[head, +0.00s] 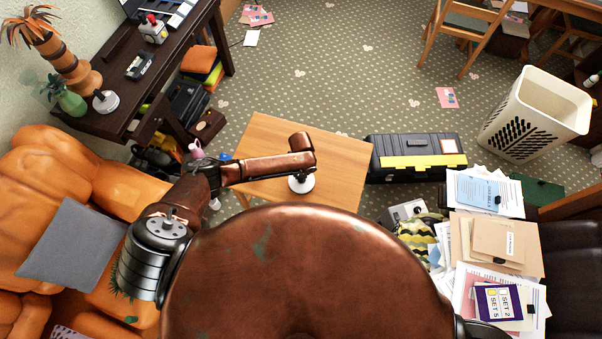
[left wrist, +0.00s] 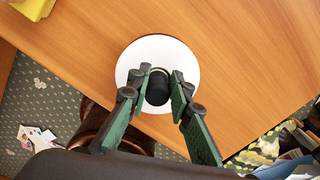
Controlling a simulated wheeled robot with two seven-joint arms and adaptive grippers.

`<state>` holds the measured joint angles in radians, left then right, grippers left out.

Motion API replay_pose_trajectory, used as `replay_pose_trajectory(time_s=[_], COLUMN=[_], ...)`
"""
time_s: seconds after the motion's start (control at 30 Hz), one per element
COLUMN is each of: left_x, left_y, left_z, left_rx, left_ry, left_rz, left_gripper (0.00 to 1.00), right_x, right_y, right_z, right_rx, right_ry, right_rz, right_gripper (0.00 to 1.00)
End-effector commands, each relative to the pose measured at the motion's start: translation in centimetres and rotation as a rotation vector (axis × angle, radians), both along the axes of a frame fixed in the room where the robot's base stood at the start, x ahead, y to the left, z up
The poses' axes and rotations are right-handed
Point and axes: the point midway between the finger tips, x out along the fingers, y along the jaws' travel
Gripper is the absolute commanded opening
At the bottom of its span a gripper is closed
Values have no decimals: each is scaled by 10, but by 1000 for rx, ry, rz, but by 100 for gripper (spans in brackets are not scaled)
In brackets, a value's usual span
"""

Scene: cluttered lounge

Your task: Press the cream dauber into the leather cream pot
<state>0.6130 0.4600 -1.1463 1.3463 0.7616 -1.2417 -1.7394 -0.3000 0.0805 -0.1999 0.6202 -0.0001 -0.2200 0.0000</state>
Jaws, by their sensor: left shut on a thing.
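My left gripper (left wrist: 163,87) is over the wooden table, its green fingers closed on a short black upright piece (left wrist: 157,87), which I take for the cream dauber. This piece stands at the middle of a white round disc (left wrist: 183,55). The disc shows on the table in the head view too (head: 301,185), under my left wrist. I cannot tell whether the disc is part of the dauber or a separate thing, such as the pot. The underside of the black piece is hidden. No leather cream pot is clearly recognisable. My right gripper is out of view.
The wooden table (head: 345,180) is mostly bare around the disc. A yellow thing (left wrist: 35,8) lies at its edge in the wrist view. A black and yellow toolbox (head: 416,158) stands right of the table. Stacked papers (head: 485,192) are further right; an orange sofa (head: 125,178) is left.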

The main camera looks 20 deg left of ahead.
Motion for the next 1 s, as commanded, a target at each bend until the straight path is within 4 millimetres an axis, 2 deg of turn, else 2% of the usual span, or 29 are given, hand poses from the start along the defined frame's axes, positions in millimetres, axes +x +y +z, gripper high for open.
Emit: replay_pose_trajectory(time_s=[0.07,0.1,0.37,0.63,0.77,0.87,1.0], left_x=[0,0,0,0,1,1,1], left_y=[0,0,0,0,1,0,0], left_z=[-3,-2,-2,-1,6,20,50], left_rx=[0,0,0,0,0,-1,-1], left_ry=[0,0,0,0,-1,-2,-4], left_rz=[0,0,0,0,0,0,-1], left_gripper=[0,20,38,40,40,40,40], right_x=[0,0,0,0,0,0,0], right_y=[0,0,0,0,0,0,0], right_z=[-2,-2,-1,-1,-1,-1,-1], right_rx=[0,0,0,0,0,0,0], right_ry=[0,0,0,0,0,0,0], right_rz=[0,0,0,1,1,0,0], right_gripper=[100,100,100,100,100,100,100])
